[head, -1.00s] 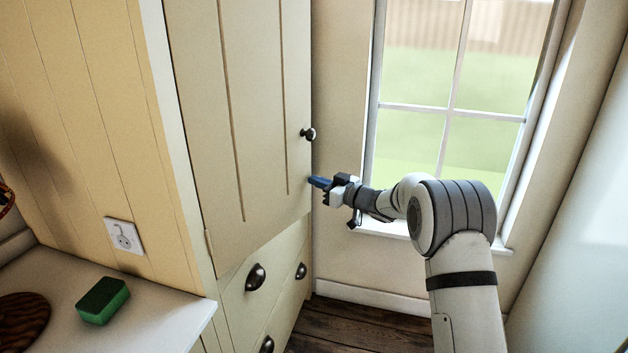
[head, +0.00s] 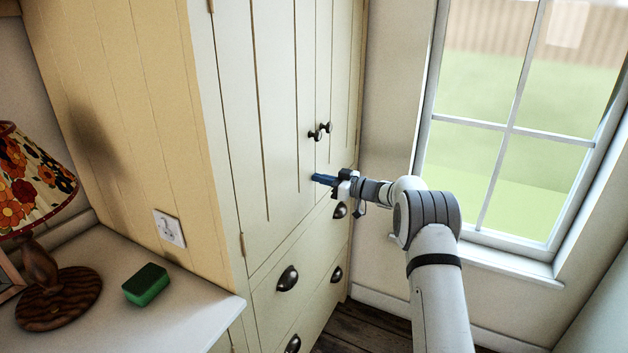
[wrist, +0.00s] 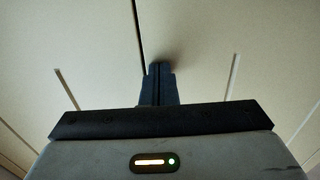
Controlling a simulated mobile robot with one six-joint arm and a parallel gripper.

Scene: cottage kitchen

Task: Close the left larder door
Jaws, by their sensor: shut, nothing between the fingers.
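The left larder door (head: 280,110) is a cream panelled door with hinges on its left side and a dark round knob (head: 314,135) near its right edge. It looks flush, or nearly so, with the right larder door (head: 346,75), whose knob (head: 326,127) is close beside it. My gripper (head: 322,179) is below the knobs, with its blue fingers at the door front by the seam. In the wrist view the shut, empty fingers (wrist: 158,80) point at the cream door front, just right of a dark vertical seam. Whether the fingertips touch it cannot be told.
Drawers with dark cup handles (head: 288,278) are below the doors. A window (head: 520,130) with a white sill is on the right. At left, a counter (head: 190,315) holds a green sponge (head: 146,285) and a flowered lamp (head: 35,180). Wooden floor shows below.

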